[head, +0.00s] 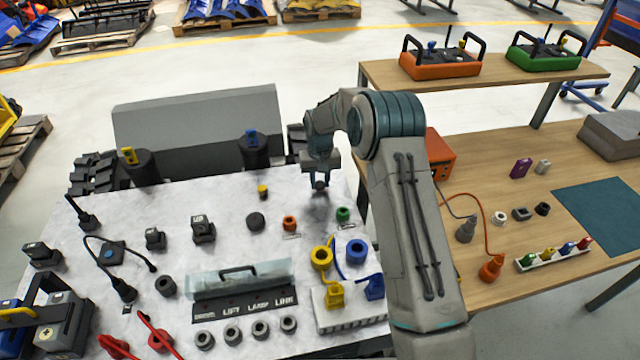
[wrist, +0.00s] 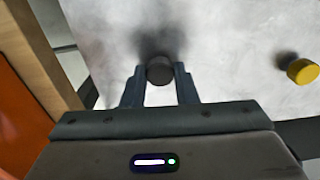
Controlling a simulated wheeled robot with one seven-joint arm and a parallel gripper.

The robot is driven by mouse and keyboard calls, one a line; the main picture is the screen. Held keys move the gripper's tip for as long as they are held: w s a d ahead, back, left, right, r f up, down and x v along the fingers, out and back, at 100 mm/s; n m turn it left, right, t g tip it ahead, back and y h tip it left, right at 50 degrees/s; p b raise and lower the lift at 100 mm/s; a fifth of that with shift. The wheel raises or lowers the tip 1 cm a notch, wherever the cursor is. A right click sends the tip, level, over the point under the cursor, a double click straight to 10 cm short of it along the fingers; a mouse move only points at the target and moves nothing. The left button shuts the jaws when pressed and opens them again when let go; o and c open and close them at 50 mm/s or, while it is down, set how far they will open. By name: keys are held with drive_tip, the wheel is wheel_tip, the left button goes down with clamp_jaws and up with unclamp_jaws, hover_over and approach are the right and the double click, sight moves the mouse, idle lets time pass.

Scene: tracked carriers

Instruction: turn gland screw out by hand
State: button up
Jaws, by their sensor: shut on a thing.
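The gland screw (wrist: 159,69) shows in the wrist view as a dark, round, knob-like piece between my fingertips. My gripper (wrist: 160,82) is shut on it, with one finger on each side. In the head view my gripper (head: 320,184) points down over the far right part of the pale panel (head: 225,205). The screw is mostly hidden there by the fingers. A soft shadow lies on the panel beside it; I cannot tell whether the screw is seated or clear of the surface.
A small yellow knob (head: 262,190) stands to the left, also seen in the wrist view (wrist: 303,71). A green knob (head: 343,214), an orange knob (head: 290,223) and a black cap (head: 256,221) stand nearby. A wooden table (head: 520,250) with an orange box (head: 440,155) lies right.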

drive_tip(key=n, duration=0.8)
drive_tip(key=shift+n, duration=0.3)
drive_tip(key=n, duration=0.4)
drive_tip(key=shift+n, duration=0.3)
drive_tip(key=n, duration=0.4)
drive_tip(key=shift+n, duration=0.3)
drive_tip(key=o, duration=0.8)
